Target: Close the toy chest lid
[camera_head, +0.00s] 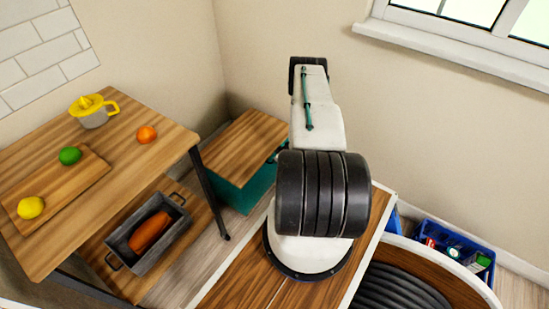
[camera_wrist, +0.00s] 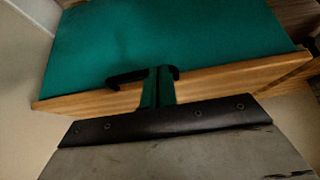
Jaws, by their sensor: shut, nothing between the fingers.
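The toy chest (camera_head: 232,192) is a teal box in the corner, left of my arm. Its wooden lid (camera_head: 245,143) lies about level over the box, and I see no clear gap. In the wrist view the teal chest side (camera_wrist: 170,35) fills the top, with the lid's wooden edge (camera_wrist: 225,80) below it. A black handle (camera_wrist: 120,78) sits where the two meet. My gripper (camera_wrist: 157,88) is shut and empty, its teal fingers in front of the lid edge at the handle. Whether they touch is unclear. In the head view my arm hides most of the gripper.
A wooden table (camera_head: 150,160) stands left of the chest, with a dark leg (camera_head: 208,190) near it. A grey tray (camera_head: 150,255) sits on its lower shelf. Walls close in the corner behind the chest. A blue crate (camera_head: 455,245) stands at right.

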